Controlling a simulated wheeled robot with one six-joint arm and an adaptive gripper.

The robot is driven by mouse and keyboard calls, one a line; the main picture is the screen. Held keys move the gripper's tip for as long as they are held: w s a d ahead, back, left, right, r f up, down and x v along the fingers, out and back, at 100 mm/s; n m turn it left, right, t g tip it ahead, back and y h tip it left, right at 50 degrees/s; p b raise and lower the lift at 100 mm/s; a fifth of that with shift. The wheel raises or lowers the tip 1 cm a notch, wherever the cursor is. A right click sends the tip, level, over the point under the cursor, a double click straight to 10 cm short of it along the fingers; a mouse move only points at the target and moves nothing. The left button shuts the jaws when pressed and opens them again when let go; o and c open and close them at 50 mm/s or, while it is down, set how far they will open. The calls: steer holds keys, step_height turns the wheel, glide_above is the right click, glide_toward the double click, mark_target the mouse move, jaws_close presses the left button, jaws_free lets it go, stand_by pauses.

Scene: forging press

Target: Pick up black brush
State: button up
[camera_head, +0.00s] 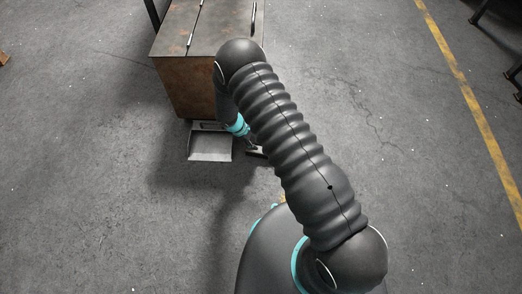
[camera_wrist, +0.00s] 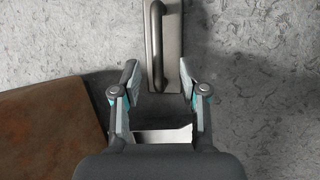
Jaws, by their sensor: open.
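The black brush lies on the concrete floor; in the wrist view it is a dark grey block with a raised black bar handle (camera_wrist: 155,50), running up the picture. Its lower end sits between the fingertips of my gripper (camera_wrist: 160,84). The fingers are spread, one on each side, with nothing clasped. I cannot tell how high they are above the brush. My arm hides much of that area.
A rusty metal box (camera_head: 190,85) stands just behind my gripper; its brown side (camera_wrist: 45,125) fills the lower left of the wrist view. A grey dustpan (camera_head: 210,147) lies left of my gripper. The floor to the right is open up to a yellow line (camera_head: 470,95).

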steer(key=x, duration=0.5)
steer(key=shift+w+d, duration=0.1)
steer(key=shift+d, duration=0.1)
steer(key=shift+r, duration=0.1)
jaws_close()
